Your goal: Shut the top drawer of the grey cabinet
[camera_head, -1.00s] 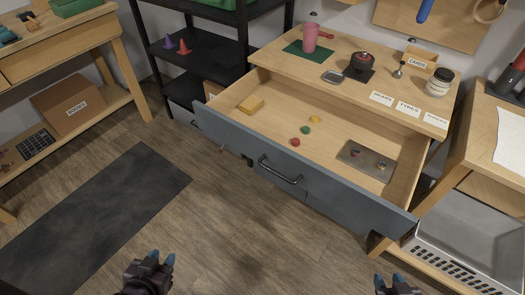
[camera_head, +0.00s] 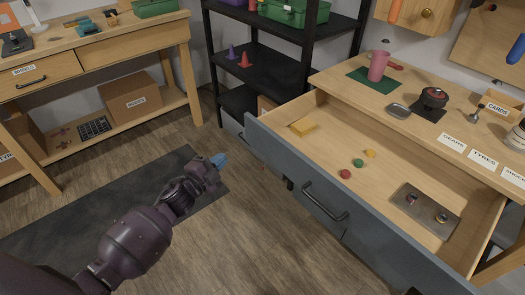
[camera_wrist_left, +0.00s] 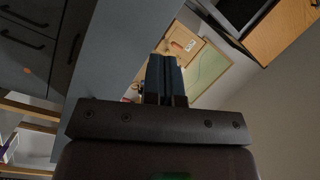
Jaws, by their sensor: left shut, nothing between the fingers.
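The top drawer (camera_head: 330,207) of the grey cabinet is pulled far out, its grey-blue front and black bar handle (camera_head: 325,202) facing me. Inside lie a yellow block (camera_head: 303,127), small red, green and yellow pieces, and a grey plate (camera_head: 425,211) with two knobs. My left gripper (camera_head: 218,161) is shut and empty, in the air left of the drawer front and apart from it in the head view. In the left wrist view its fingers (camera_wrist_left: 165,80) are together, with a grey panel beside them. My right gripper is not in view.
The wooden cabinet top (camera_head: 390,100) holds a pink cup (camera_head: 378,66), a dark round item and label cards. A black shelf (camera_head: 262,60) stands behind, a wooden workbench (camera_head: 95,45) at left. A dark mat (camera_head: 80,225) lies on the open floor.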

